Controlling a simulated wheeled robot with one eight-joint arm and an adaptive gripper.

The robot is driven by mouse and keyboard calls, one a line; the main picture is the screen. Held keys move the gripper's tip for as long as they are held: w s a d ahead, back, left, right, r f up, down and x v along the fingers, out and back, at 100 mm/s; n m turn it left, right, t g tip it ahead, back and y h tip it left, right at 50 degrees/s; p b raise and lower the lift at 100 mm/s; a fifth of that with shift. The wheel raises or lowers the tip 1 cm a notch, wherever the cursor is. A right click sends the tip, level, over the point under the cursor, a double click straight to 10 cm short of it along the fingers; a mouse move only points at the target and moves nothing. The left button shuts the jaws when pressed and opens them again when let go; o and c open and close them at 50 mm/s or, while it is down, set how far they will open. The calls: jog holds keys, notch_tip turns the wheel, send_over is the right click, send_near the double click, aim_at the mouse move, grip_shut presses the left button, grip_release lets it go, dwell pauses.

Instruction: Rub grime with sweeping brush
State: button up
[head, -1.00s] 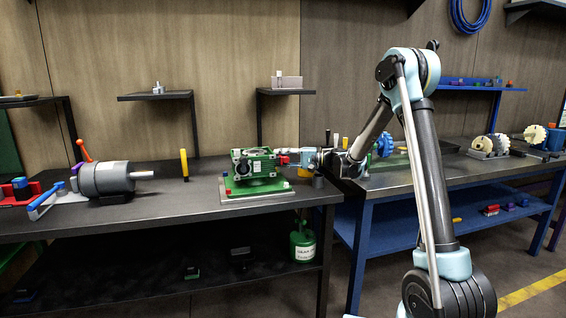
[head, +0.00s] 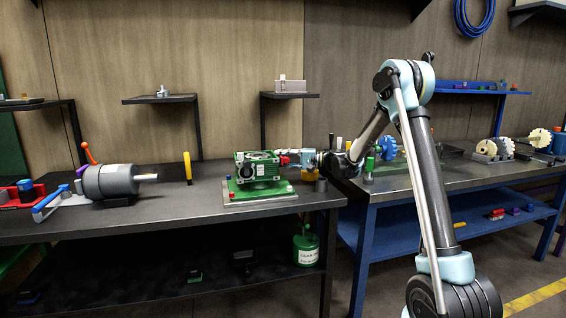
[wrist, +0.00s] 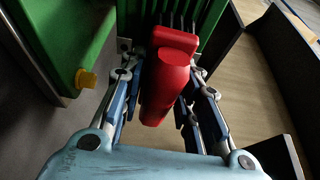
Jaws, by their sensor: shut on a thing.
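My gripper (head: 293,157) is shut on a red brush (wrist: 165,85), seen between its fingers (wrist: 160,72) in the wrist view. The brush's wider red end points away from my wrist, toward green ribbed surfaces. In the head view the red end (head: 284,160) is at the right side of a green machine housing (head: 258,168) on a green base plate (head: 262,188). I cannot tell whether the brush touches the housing. No grime can be made out.
The dark workbench (head: 150,215) also bears a grey motor (head: 108,182) and a yellow post (head: 187,168). A grey cylinder (head: 321,185) stands close below my gripper. A blue-framed bench (head: 420,180) with gears is at the right. A green canister (head: 306,248) is on the lower shelf.

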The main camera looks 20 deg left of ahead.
jog(key=shift+s, duration=0.2)
jog(key=shift+s+d, duration=0.65)
jog(key=shift+s, duration=0.35)
jog(key=shift+s+d, duration=0.7)
jog(key=shift+s, duration=0.25)
jog(key=shift+s+d, duration=0.65)
jog(key=shift+s, duration=0.35)
jog(key=shift+s+d, duration=0.4)
jog(key=shift+s, duration=0.4)
jog(key=shift+s+d, duration=0.4)
jog(key=shift+s, duration=0.4)
jog(key=shift+d, duration=0.1)
jog(key=shift+w+d, duration=0.5)
jog(key=shift+d, duration=0.35)
jog(key=shift+w+d, duration=0.55)
jog(key=shift+d, duration=0.25)
jog(key=shift+w+d, duration=0.5)
jog(key=shift+d, duration=0.35)
jog(key=shift+w+d, duration=0.4)
jog(key=shift+d, duration=0.25)
jog(key=shift+w+d, duration=0.4)
jog(key=shift+d, duration=0.2)
